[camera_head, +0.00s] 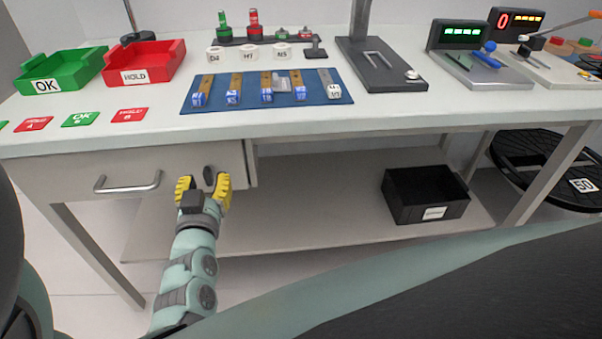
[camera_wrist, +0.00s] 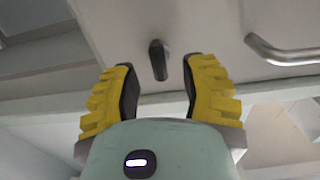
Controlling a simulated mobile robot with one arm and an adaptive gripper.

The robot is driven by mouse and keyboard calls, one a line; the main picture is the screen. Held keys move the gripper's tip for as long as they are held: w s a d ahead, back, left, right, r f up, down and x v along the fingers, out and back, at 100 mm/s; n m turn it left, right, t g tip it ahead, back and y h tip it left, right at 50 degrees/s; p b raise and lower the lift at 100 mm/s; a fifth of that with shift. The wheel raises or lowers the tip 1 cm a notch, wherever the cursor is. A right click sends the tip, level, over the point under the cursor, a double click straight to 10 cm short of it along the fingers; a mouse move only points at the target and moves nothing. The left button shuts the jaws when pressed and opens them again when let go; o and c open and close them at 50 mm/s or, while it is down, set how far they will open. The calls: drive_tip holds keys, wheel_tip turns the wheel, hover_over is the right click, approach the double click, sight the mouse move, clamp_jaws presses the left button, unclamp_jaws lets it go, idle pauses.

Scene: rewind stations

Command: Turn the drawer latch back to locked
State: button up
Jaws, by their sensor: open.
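The drawer latch (camera_head: 208,175) is a small dark knob on the drawer front (camera_head: 80,172), right of the drawer's metal handle (camera_head: 128,184). In the wrist view the latch (camera_wrist: 158,60) is a dark elongated bar, close to upright in that picture. My gripper (camera_head: 204,183) has yellow ridged fingers with dark inner pads and is in front of the latch. In the wrist view my gripper (camera_wrist: 159,88) is open, one finger on each side of the latch's line. The latch lies just beyond the fingertips, with gaps on both sides. The drawer looks closed.
The drawer handle (camera_wrist: 285,52) is near my right finger in the wrist view. The table edge (camera_head: 330,122) overhangs above. A black bin (camera_head: 425,213) stands on the lower shelf (camera_head: 320,225) to the right. Red and green trays and a blue mat (camera_head: 325,96) are on the tabletop.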

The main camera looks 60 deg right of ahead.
drive_tip(key=shift+x, duration=1.35)
drive_tip(key=shift+o, duration=0.2)
drive_tip(key=shift+s+f, duration=0.1)
clamp_jaws()
